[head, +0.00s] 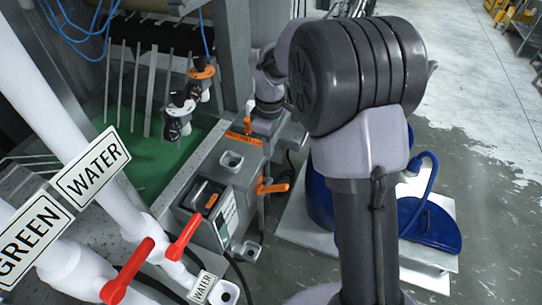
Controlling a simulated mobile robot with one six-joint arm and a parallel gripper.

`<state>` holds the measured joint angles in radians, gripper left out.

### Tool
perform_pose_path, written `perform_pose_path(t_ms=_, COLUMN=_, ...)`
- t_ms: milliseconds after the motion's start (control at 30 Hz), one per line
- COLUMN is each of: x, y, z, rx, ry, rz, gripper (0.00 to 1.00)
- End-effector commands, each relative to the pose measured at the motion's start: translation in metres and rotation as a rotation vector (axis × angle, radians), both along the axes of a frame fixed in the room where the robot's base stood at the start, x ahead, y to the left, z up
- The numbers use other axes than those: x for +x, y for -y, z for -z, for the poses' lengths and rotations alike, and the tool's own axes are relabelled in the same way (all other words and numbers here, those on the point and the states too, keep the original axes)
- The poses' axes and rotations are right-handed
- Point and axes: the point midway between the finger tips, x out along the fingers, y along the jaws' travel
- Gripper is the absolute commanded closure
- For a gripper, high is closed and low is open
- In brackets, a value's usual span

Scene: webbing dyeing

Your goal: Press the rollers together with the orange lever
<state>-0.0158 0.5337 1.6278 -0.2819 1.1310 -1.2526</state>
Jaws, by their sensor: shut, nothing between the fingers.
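Several orange handles show, and I cannot tell for sure which one presses the rollers. One orange lever (273,187) sticks out sideways from the right side of the grey machine box. Another orange lever (202,73) sits on a black and white fitting above the green bath. A dark roller (150,33) lies across the top left, partly hidden by frame parts.
White pipes (62,110) with red valve handles (182,237) and WATER and GREEN signs stand at the left. A green bath (150,160) lies behind them. A blue container (430,225) stands on a pale platform (300,230) at the right. Open floor (480,120) lies beyond.

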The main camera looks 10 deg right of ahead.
Motion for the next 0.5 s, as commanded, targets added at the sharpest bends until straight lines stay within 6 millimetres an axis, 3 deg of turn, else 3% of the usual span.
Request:
perform_pose_path(t_ms=267, x=0.0, y=0.0, z=0.009, rx=0.001, ry=-0.001, rz=0.003, gripper=1.0)
perform_pose_path(t_ms=500, x=0.0, y=-0.001, z=0.057, rx=0.002, ry=-0.003, rz=0.004, gripper=1.0)
